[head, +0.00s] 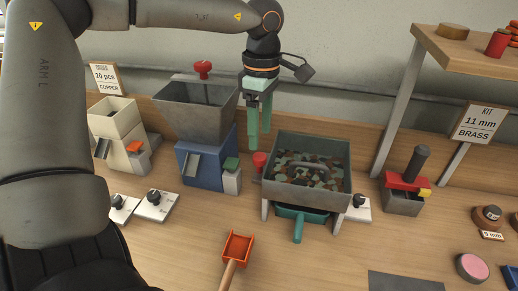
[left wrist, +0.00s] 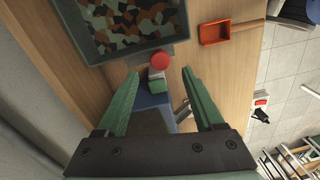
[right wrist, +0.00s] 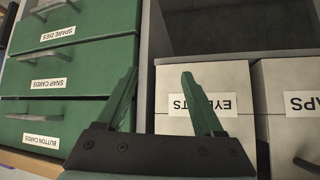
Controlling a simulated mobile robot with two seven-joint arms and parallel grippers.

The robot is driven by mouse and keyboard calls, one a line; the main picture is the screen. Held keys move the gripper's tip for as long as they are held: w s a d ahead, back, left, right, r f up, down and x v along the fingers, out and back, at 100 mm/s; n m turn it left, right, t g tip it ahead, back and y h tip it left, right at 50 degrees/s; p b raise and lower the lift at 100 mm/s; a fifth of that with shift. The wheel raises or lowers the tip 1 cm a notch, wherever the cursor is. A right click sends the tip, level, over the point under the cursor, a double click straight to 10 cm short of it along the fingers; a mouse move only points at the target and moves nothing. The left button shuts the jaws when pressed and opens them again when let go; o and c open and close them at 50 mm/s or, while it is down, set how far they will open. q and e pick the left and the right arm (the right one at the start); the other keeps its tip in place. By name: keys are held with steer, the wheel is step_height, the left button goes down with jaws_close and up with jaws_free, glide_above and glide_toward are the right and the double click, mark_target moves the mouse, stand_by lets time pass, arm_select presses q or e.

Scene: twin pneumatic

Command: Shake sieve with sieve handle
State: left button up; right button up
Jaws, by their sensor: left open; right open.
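The sieve (head: 345,185) is a grey square box on legs, filled with mixed brown, green and pale pieces. A teal tray with a handle (head: 298,228) sits under the sieve. My left gripper (head: 258,140) is open and empty, pointing down just behind and left of the sieve, apart from it. My right gripper (right wrist: 160,78) is open and empty, facing drawers and boxes, outside the head view.
A red knob (head: 259,160) stands at the sieve's left side. A blue hopper machine (head: 195,120) stands left of it, a red-topped press (head: 405,185) right. An orange scoop (head: 237,248) lies in front. Green drawers (right wrist: 70,70) and white boxes (right wrist: 205,90) face my right gripper.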

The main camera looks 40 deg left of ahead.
mark_target(260, 155)
arm_select(q)
step_height(260, 155, down, 6)
steer(key=shift+s+r, duration=0.15)
steer(key=shift+c, duration=0.3)
jaws_close()
stand_by(0.4)
stand_by(0.8)
